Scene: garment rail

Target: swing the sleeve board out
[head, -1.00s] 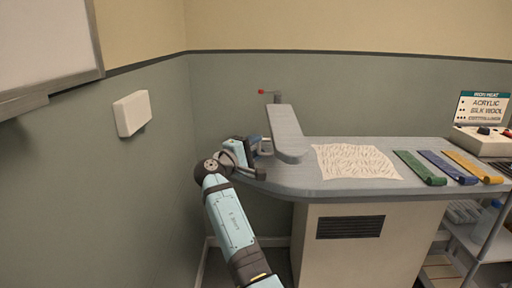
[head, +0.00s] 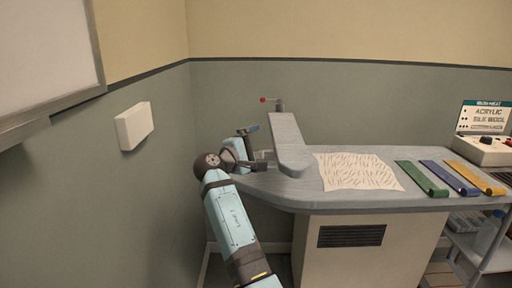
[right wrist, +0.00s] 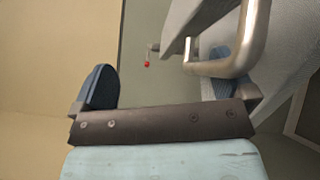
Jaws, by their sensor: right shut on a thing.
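The sleeve board (head: 288,143) is a long, narrow grey padded board above the left end of the ironing table (head: 310,195). Its near end points toward me, over the table. A bent metal handle (head: 263,160) shows at its left side and looks large in the right wrist view (right wrist: 232,68). My right gripper (head: 255,144) is at this handle, left of the board, and is shut on it. In the right wrist view one blue-padded finger stands at left, and the other is partly hidden behind the handle. My left gripper is not in view.
A patterned cloth (head: 357,171) lies right of the board. Green (head: 421,178), blue (head: 449,178) and yellow (head: 476,178) strips lie farther right, near a control box (head: 483,150). A red-tipped lever (head: 265,100) stands behind the board. The wall is close on the left.

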